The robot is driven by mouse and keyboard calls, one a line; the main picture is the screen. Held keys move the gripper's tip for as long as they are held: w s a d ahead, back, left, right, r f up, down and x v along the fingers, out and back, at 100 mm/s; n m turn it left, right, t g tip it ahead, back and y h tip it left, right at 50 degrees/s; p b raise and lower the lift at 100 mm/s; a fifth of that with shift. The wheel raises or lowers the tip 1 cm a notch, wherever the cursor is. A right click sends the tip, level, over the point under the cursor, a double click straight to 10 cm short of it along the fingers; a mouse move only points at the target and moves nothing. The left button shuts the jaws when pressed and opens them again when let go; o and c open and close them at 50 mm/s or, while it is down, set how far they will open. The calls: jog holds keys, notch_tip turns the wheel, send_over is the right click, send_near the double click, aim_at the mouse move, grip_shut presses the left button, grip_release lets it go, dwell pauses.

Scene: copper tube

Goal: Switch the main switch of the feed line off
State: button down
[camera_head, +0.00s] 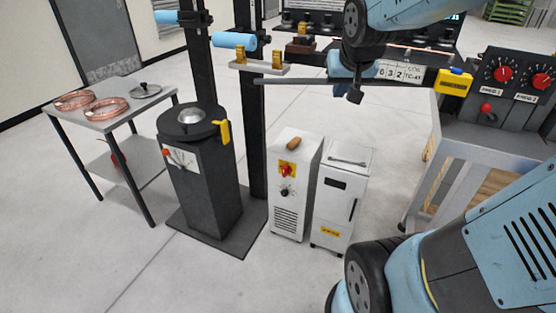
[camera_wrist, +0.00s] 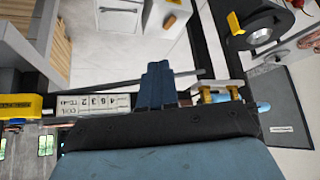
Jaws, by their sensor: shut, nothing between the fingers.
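A red rotary handle on a yellow plate (camera_head: 287,170) is on the front of a white cabinet (camera_head: 290,210) in the head view. A black console (camera_head: 500,95) at the right has two red round knobs (camera_head: 502,75) (camera_head: 541,81) with small labels and a red button (camera_head: 486,108). I cannot read for sure which of these is the feed line's main switch. My gripper (camera_head: 354,92) is at the upper middle, beside a dark horizontal bar and apart from the knobs. In the wrist view its blue fingers (camera_wrist: 157,75) are together and empty.
A dark horizontal bar (camera_head: 300,81) with a number plate (camera_head: 402,72) and a yellow box (camera_head: 454,83) runs near my gripper. A second white unit (camera_head: 340,195) stands beside the cabinet. A dark pedestal (camera_head: 200,190) and a table (camera_head: 150,92) with copper coils stand left.

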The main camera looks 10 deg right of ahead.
jog(key=w+d+f+m+t, duration=0.1)
jog(key=w+f, duration=0.4)
jog(key=w, duration=0.4)
jog(key=w+d+f+m+t, duration=0.1)
jog(key=w+f, duration=0.4)
jog(key=w, duration=0.3)
jog(key=w+d+f+m+t+y, duration=0.2)
jog(key=w+f, duration=0.8)
jog(key=f, duration=0.4)
notch_tip(320, 180, down, 18)
jog(key=m+t+y, duration=0.3)
jog(key=m, duration=0.1)
jog(key=s+a+f+m+t+h, duration=0.1)
jog(key=s+f+m+t, duration=0.2)
jog(key=f, duration=1)
jog(key=s+m, duration=0.3)
jog(key=s, duration=0.1)
jog(key=shift+a+m+t, duration=0.2)
jog(key=shift+m+t, duration=0.1)
